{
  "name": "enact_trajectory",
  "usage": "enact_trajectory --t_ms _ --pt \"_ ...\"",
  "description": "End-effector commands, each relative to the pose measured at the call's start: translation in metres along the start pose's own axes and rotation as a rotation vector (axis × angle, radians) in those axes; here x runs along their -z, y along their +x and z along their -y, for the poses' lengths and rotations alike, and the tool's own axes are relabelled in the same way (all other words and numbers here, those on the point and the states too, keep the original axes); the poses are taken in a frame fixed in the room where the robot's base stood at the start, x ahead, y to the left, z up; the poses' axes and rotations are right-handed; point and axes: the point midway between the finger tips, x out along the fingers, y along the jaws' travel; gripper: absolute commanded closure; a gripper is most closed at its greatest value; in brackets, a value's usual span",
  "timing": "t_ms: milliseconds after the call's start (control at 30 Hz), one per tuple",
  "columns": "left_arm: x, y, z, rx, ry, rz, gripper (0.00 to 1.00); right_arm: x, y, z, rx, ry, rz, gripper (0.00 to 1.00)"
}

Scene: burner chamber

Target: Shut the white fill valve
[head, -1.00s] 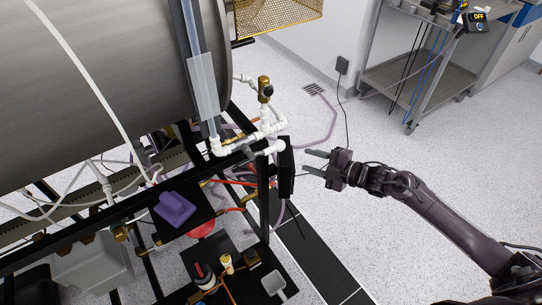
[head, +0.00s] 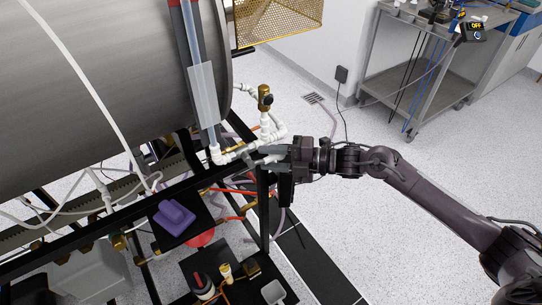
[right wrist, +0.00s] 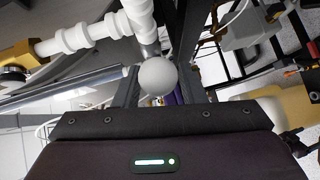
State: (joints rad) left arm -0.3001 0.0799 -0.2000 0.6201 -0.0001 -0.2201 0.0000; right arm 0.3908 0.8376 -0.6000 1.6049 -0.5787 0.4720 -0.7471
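White pipework (head: 268,135) with a brass fitting (head: 265,98) stands at the end of the big grey cylinder. In the right wrist view, a white rounded valve end (right wrist: 157,77) on a white pipe lies between my right gripper's two dark fingers (right wrist: 158,88). The fingers are apart, with a gap visible on each side of it; I cannot tell its depth between them. In the head view, my right gripper (head: 272,152) reaches the pipework from the right and hides most of this end. My left gripper is not in view.
The grey cylinder (head: 100,80) sits above a black frame (head: 110,225). A purple object (head: 174,214) rests on a black shelf below. A grey cart (head: 430,80) stands at the back right.

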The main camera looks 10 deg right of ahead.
Motion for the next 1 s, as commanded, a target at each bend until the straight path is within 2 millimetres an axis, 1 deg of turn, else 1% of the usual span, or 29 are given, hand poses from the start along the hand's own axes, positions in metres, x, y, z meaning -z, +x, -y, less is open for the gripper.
enact_trajectory --t_ms 200,233,500,867,1000 --pt "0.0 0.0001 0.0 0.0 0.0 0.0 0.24 0.0001 0.0009 0.0005 0.0 0.0 0.0 0.63" --pt "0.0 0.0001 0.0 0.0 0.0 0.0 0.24 0.0001 0.0009 0.0005 0.0 0.0 0.0 0.64" --pt "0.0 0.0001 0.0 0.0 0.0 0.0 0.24 -0.0001 0.0006 0.0003 0.0 0.0 0.0 1.0" --pt "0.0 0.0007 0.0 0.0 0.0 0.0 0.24 -0.0028 -0.0003 -0.0005 -0.003 -0.001 0.007 1.0" --pt "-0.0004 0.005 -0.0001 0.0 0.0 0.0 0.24 -0.0039 -0.0002 0.0015 -0.018 0.011 0.005 1.0"
